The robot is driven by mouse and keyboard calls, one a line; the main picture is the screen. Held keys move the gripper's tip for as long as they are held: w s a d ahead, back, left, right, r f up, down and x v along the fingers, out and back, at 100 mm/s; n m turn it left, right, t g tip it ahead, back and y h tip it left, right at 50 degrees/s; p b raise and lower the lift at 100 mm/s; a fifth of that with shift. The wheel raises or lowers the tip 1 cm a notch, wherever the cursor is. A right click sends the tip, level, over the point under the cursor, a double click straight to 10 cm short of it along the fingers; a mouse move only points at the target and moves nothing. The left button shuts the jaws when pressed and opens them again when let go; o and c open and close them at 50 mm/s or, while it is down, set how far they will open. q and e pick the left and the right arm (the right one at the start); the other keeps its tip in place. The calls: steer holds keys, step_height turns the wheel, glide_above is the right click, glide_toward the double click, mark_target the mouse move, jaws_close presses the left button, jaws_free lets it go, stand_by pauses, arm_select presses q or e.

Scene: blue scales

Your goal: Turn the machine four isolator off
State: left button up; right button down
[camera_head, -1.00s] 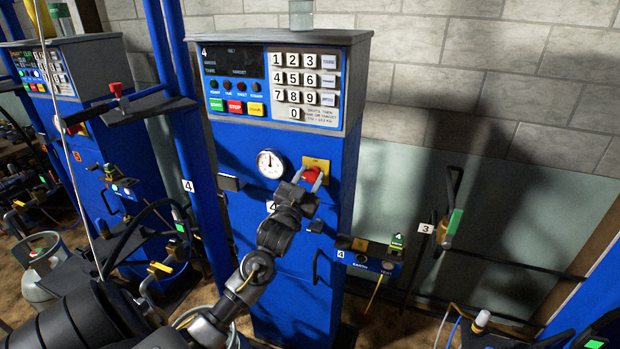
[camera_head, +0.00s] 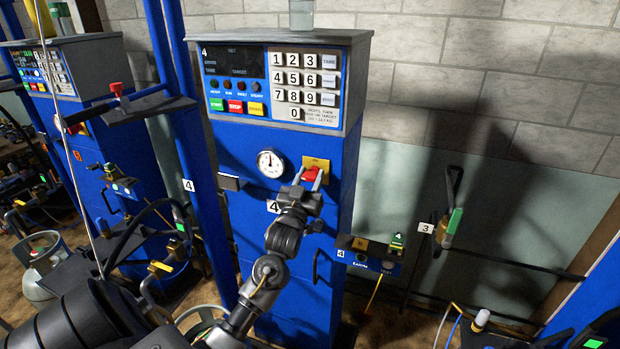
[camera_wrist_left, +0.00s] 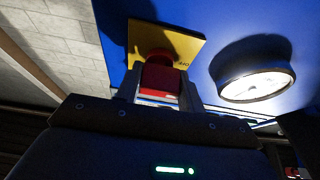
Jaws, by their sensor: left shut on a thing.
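The machine four isolator is a red knob (camera_head: 311,173) on a yellow plate (camera_head: 318,163) on the front of the blue machine (camera_head: 235,150) marked 4. My left gripper (camera_head: 310,178) is shut on the red knob, with one finger on each side of it. In the left wrist view the red knob (camera_wrist_left: 160,80) sits between the fingers against the yellow plate (camera_wrist_left: 188,48). The knob's exact angle is partly hidden by the fingers. The machine's display (camera_head: 233,62) is dark. My right gripper is not in view.
A round dial (camera_head: 270,163) is just left of the isolator. A keypad (camera_head: 304,85) and coloured buttons (camera_head: 235,106) are above. A small shelf box (camera_head: 368,258) juts out at the lower right. A neighbouring machine (camera_head: 100,150) with a lit display stands at the left.

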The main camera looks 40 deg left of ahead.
arm_select(q)
steer(key=o, duration=1)
steer(key=b+v, duration=0.3)
steer(key=v, duration=0.8)
steer(key=shift+b, duration=0.4)
steer(key=shift+w+a, duration=0.1)
